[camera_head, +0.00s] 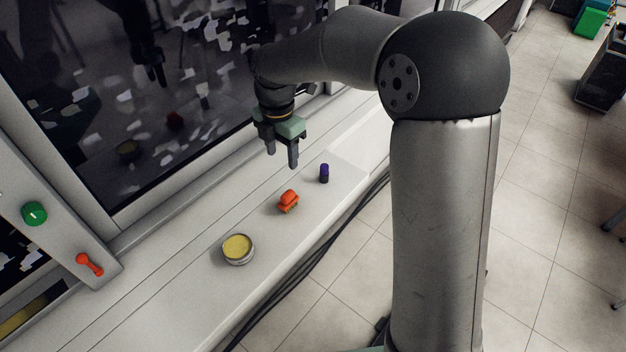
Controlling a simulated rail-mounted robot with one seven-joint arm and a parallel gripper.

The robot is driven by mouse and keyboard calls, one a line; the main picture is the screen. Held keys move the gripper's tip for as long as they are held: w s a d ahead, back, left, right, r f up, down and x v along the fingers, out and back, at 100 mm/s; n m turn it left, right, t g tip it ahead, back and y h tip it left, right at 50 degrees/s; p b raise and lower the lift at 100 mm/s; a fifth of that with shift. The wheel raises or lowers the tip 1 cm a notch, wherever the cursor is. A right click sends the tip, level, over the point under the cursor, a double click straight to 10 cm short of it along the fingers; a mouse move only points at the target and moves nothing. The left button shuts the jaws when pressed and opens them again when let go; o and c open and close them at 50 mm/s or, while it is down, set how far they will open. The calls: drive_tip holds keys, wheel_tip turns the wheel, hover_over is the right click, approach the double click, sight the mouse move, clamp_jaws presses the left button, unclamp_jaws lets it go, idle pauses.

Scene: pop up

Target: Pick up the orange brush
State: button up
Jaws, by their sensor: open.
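The orange brush (288,201) sits on the white ledge (190,290) near the middle of the view. It is small, with an orange body and a paler strip low on its side. My gripper (281,159) hangs above the ledge, pointing down, a little behind the brush in the picture. Its two dark fingers are apart with nothing between them. The gripper does not touch the brush.
A round tin with a yellow top (237,248) stands left of the brush. A small purple and black cylinder (324,173) stands to its right. A dark glass panel (170,90) rises behind the ledge. Black cables (300,272) run along the front edge.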

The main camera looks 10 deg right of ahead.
sight(288, 193)
drive_tip(key=f+b, duration=0.1)
drive_tip(key=f, duration=1)
drive_tip(key=shift+s+a+b, duration=0.1)
drive_tip(key=shift+a+b, duration=0.1)
drive_tip(key=shift+b, duration=0.2)
drive_tip(key=shift+d+f+b, duration=0.2)
drive_tip(key=shift+f+b, duration=0.05)
drive_tip(key=shift+f, duration=1.35)
drive_tip(key=shift+d+f+b, duration=0.2)
drive_tip(key=shift+f+b, duration=0.05)
drive_tip(key=shift+f, duration=1.35)
drive_tip(key=shift+r, duration=0.1)
clamp_jaws()
drive_tip(key=shift+w, duration=0.2)
